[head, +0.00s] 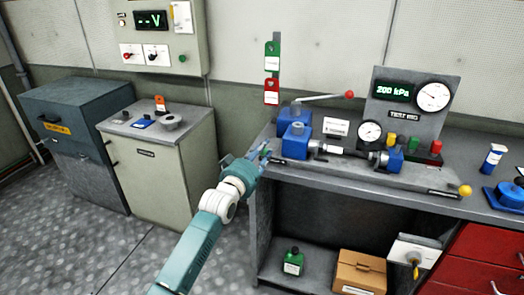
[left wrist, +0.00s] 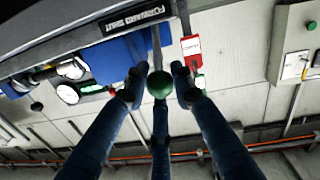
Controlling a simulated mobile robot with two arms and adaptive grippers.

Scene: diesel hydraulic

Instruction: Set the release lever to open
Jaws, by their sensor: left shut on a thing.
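My left gripper (head: 262,153) is at the left end of the test bench, beside the blue valve block (head: 295,140). In the left wrist view its fingers (left wrist: 158,85) are shut on a dark green ball knob (left wrist: 160,84) at the end of a thin rod. A black label beside the rod seems to end in "SHUT". Other levers have a red ball (head: 349,94) above the blue blocks and a yellow ball (head: 465,190) at the bench's front right. I cannot read which is named the release lever. My right gripper is out of view.
A gauge panel (head: 411,104) reading 200 kPa stands on the bench. Green and red tags (head: 272,92) hang on a strip behind my gripper. A beige cabinet (head: 160,170) stands left of my arm, with open floor between. A cardboard box (head: 359,271) sits below.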

